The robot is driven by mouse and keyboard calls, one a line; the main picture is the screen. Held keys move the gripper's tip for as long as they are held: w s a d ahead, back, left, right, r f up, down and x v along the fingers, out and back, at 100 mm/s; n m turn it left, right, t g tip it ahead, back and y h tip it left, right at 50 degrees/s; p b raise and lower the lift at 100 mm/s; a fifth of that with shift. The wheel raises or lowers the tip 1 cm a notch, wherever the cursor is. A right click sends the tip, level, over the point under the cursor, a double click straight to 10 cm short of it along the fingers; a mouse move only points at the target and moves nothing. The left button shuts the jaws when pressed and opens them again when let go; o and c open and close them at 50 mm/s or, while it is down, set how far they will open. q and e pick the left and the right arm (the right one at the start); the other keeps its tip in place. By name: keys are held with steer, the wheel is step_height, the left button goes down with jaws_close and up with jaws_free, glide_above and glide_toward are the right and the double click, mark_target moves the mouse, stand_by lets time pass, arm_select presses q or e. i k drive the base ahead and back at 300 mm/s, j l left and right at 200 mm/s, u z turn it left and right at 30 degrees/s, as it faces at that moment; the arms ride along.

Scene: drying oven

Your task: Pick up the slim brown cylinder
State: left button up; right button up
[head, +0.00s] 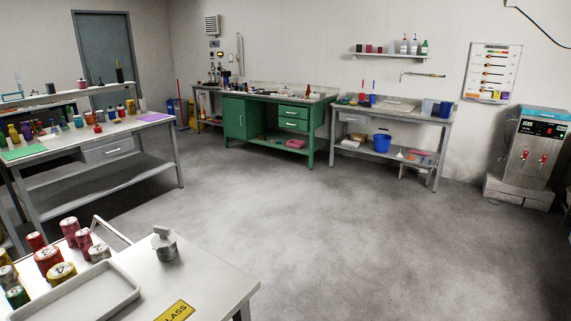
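I cannot clearly make out a slim brown cylinder at this distance. Many small jars and bottles (25,132) stand on the grey workbench (80,138) at the left, too small to tell apart. A tall dark slim object (119,73) stands on the raised shelf behind them. Small reddish and brown items lie on the green workbench (262,125) at the back, also too small to identify. Neither of my grippers is in view.
A white table (205,275) at the front left bears a tray (85,297), several coloured cans and a grey metal container (164,247). A sink bench (390,115) and a steel machine (537,147) stand at the back right. The grey floor (330,230) between is clear.

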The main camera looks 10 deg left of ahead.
mark_target(94, 115)
steer(key=i+l+z, duration=0.25)
steer(key=i, duration=0.3)
steer(key=i+l+z, duration=0.25)
steer(key=i, duration=0.3)
steer(key=i+l+z, duration=0.15)
steer(key=i+z, duration=0.15)
steer(key=i, duration=0.3)
steer(key=i+j+u, duration=0.2)
steer(key=i+u, duration=0.55)
steer(key=u, duration=0.15)
steer(key=i+l+u, duration=0.1)
steer(key=i+u, duration=0.35)
steer(key=i+l+u, duration=0.2)
steer(key=i+u, duration=0.25)
steer(key=i+j+u, duration=0.35)
steer(key=i, duration=0.25)
steer(key=i+u, duration=0.4)
steer(key=i, duration=0.2)
steer(key=i+l+u, duration=0.1)
steer(key=i+u, duration=0.25)
steer(key=i, duration=2)
steer(key=i+l+u, duration=0.2)
steer(key=u, duration=0.2)
steer(key=i+l+u, duration=0.2)
steer(key=u, duration=0.2)
